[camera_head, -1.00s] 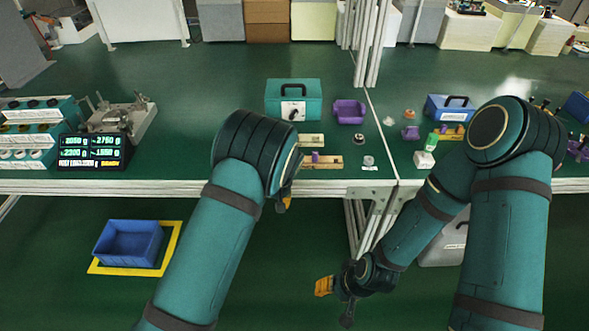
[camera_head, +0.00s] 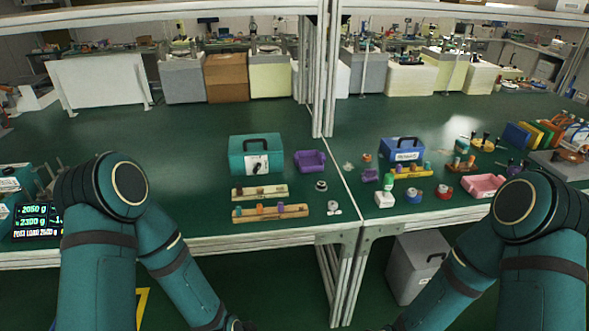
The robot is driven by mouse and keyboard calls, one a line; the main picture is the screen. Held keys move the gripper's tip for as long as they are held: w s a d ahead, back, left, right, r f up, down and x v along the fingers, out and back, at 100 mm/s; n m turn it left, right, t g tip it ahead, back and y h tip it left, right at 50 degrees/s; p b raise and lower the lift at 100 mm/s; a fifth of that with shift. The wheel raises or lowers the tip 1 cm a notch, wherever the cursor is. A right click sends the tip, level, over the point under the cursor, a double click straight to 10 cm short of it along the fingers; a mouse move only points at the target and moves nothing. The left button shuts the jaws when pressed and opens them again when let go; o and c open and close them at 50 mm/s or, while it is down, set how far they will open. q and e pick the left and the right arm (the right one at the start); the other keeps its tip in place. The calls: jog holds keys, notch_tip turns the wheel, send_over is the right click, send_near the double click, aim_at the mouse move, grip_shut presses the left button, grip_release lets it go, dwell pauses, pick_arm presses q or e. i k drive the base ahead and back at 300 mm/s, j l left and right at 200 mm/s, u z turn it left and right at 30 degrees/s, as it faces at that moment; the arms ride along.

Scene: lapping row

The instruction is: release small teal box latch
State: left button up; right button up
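The small teal box (camera_head: 237,161) stands closed on the green bench, left of the metal post. It has a black handle on its lid. A white plate with a dark latch (camera_head: 257,165) is on its front face; the latch is too small to read its exact position. My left arm comes in at the lower left and my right arm at the lower right. Both forearms run down to the bottom edge, well in front of the box, and both grippers are out of the picture. Nothing touches the box.
A blue box (camera_head: 402,149) stands beyond the bench seam. Metal posts (camera_head: 323,80) rise behind. The bench left of the teal box is clear.

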aim_at(256, 166)
jog(key=i+j+z, duration=0.1)
jog(key=z, duration=0.3)
jog(key=j+z, duration=0.2)
jog(key=z, duration=0.25)
jog(key=i+j+z, duration=0.1)
jog(key=z, duration=0.3)
jog(key=j+z, duration=0.25)
jog(key=j, duration=0.25)
jog(key=j+z, duration=0.25)
jog(key=j, duration=0.3)
